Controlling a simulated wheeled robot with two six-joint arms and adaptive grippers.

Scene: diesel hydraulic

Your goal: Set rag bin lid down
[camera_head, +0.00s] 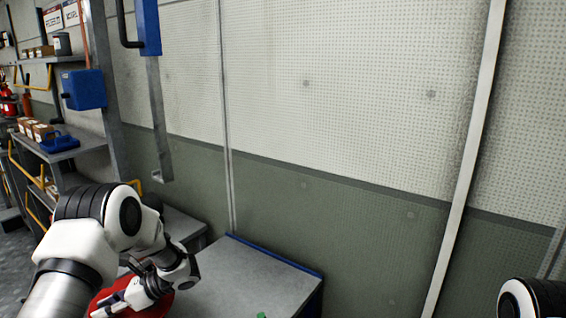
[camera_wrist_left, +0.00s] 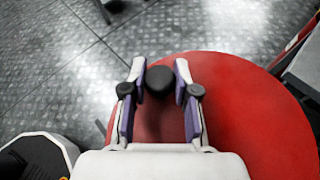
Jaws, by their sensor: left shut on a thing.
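The rag bin lid is a round red disc with a black knob in its middle. In the left wrist view the lid (camera_wrist_left: 250,105) fills the centre and right, and the knob (camera_wrist_left: 159,84) sits between the fingers. My left gripper (camera_wrist_left: 159,74) is shut on that knob. In the head view the lid (camera_head: 160,304) shows at the bottom left, partly hidden by my left gripper (camera_head: 108,306) and cut off by the frame. I cannot tell whether anything is under the lid. My right gripper is out of view.
A grey bench top (camera_head: 245,280) with a blue edge lies right of the lid, with a small green thing (camera_head: 262,315) at its front. Shelves with boxes and a blue tray (camera_head: 60,143) stand at the left. Bare tiled floor (camera_wrist_left: 60,70) shows beside the lid.

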